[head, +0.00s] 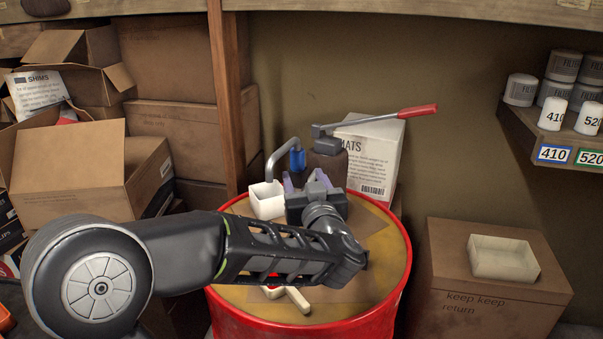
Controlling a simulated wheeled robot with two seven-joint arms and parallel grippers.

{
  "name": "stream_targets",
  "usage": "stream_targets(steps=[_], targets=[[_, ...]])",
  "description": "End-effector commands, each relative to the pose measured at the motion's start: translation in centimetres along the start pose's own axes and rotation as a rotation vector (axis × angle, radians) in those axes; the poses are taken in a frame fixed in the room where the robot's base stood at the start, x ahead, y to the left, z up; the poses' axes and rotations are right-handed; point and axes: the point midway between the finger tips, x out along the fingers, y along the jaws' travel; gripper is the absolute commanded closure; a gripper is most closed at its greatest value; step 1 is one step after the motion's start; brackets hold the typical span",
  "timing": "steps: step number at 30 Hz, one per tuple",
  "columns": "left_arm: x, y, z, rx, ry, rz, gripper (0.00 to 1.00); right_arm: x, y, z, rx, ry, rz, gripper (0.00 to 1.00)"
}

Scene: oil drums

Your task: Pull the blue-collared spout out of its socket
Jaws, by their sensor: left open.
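The blue-collared spout (297,159) is a grey bent pipe at the back of the drum top. Its blue collar sits against the left side of a dark pump body (327,164), and its bend reaches left and down. The socket itself is too small to make out. A lever with a red grip (417,111) extends right from the pump head. My left gripper (304,181) is over the drum, open and empty, in front of and below the spout in the picture, apart from the collar. My right gripper is out of view.
The red drum (318,325) carries a white open container (267,200) left of my gripper and a pale-handled tool (297,299) in front. A white box (375,152) stands behind. Cartons (75,187) crowd the left; a carton (488,290) with a white tray (503,258) stands right.

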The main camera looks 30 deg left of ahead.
Motion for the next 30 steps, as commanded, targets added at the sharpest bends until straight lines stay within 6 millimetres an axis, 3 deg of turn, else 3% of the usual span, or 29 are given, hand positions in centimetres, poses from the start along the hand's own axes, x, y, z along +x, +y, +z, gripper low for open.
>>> stream_targets(steps=[11,24,30], targets=[[0.7,0.1,0.0,-0.001,-0.001,0.002,0.45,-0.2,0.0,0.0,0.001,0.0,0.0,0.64],[6.6,0.0,0.0,0.0,-0.001,0.0,0.45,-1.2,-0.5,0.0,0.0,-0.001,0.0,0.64],[7.8,0.0,0.0,-0.001,-0.001,0.001,0.45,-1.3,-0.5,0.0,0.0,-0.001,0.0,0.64]])
